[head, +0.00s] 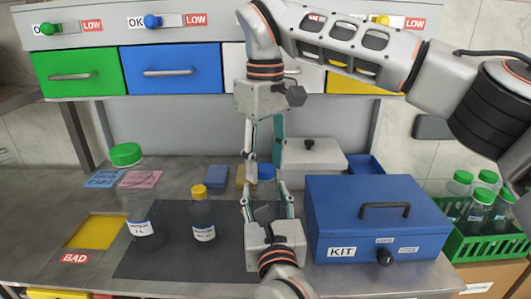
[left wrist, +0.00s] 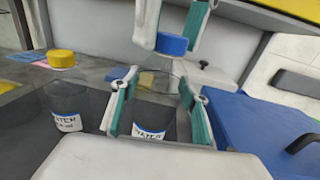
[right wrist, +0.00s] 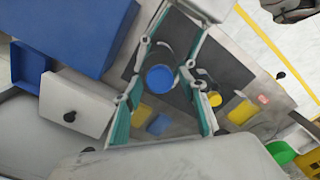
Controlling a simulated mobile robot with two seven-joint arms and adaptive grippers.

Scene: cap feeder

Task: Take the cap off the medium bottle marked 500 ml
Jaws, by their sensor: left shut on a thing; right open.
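The bottle with the blue cap (head: 267,172) stands mostly behind my left gripper (head: 268,198). In the left wrist view its label (left wrist: 149,132) reads WATER; the volume line is hidden. My left gripper is shut on this clear bottle, a finger on each side of its body. My right gripper (head: 262,150) reaches down from above, open, with its fingers either side of the blue cap. The cap also shows between them in the left wrist view (left wrist: 172,43) and the right wrist view (right wrist: 159,78). I cannot tell whether the fingers touch the cap.
A yellow-capped bottle (head: 203,215) and a taller green-capped bottle (head: 146,232) marked 1 L stand to the left. A blue KIT box (head: 340,218) is close on the right. A green crate (head: 485,243) of green-capped bottles is far right. Coloured drawers (head: 178,70) hang behind.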

